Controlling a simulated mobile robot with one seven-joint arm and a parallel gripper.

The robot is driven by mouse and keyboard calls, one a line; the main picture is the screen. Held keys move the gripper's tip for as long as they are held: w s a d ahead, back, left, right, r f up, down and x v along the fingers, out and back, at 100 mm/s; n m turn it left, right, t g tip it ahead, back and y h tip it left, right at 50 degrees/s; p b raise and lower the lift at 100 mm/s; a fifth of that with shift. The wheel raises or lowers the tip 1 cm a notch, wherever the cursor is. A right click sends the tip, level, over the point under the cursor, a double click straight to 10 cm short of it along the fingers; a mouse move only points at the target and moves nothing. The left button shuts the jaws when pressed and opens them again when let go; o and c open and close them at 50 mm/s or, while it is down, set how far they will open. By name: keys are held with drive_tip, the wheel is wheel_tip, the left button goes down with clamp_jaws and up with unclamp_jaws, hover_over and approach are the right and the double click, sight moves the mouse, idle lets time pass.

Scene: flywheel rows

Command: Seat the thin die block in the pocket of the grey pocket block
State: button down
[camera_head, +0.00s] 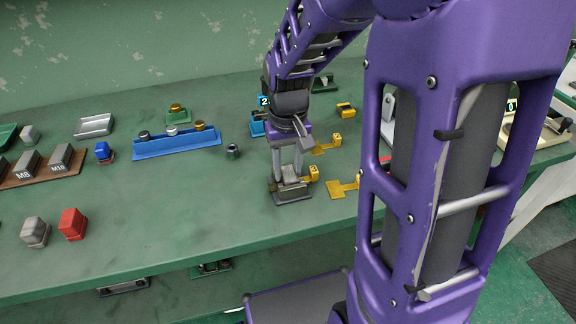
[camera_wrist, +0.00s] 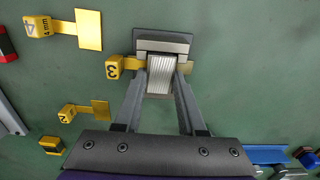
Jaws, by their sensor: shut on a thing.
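My gripper (camera_wrist: 160,76) is shut on the thin die block (camera_wrist: 160,73), a pale ribbed silvery piece between the two fingers. The grey pocket block (camera_wrist: 163,41) with its dark base lies right at the die block's far end in the wrist view. In the head view the pocket block (camera_head: 293,195) stands on the bench directly below my gripper (camera_head: 287,177). The fingers and die block cover the pocket, so I cannot tell how deep the die block sits. A yellow gauge tagged 3 (camera_wrist: 114,67) lies at the block, its strip showing on both sides of the fingers.
Another yellow gauge, tagged 4 mm (camera_wrist: 89,29), and one lower down (camera_wrist: 100,110) lie to the left in the wrist view. A small dark cylinder (camera_head: 233,151) and a blue rack (camera_head: 176,143) stand left in the head view.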

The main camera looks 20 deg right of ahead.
sight(288, 171)
drive_tip(key=shift+f, duration=0.35)
drive_tip(key=shift+c, duration=2.1)
unclamp_jaws()
wheel_tip(288, 171, up, 18)
drive_tip(key=p, duration=0.3)
drive_tip(key=shift+f, duration=0.25)
